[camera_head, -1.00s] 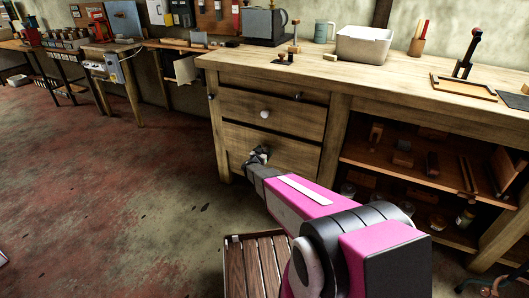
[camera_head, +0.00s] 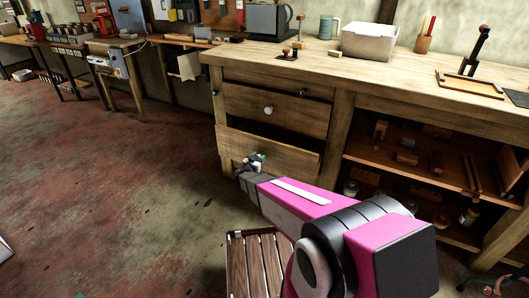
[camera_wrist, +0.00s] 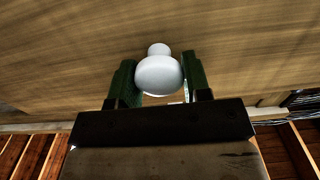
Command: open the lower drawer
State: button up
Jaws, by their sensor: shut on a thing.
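The lower drawer (camera_head: 285,157) of the wooden workbench stands partly out, with its front ahead of the bench face. My gripper (camera_head: 254,162) is at this drawer's front in the head view. In the wrist view, the white round knob (camera_wrist: 158,74) sits between the two green fingers of my gripper (camera_wrist: 160,85), which is shut on it. The wooden drawer front (camera_wrist: 80,80) fills much of that view behind the knob. In the head view my gripper hides the knob. The upper drawer (camera_head: 290,112), with its own white knob, is shut.
A slatted wooden crate or stool (camera_head: 257,265) stands on the floor just below my arm. Open shelves (camera_head: 410,160) with tools and jars are right of the drawers. The bench top (camera_head: 340,68) holds a white bin (camera_head: 370,42) and other items. The floor at left is clear.

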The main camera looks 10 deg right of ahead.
jog(key=v, duration=1.8)
jog(key=o, duration=1.3)
jog(key=shift+w, duration=0.1)
jog(key=shift+c, duration=0.2)
jog(key=v, duration=1.1)
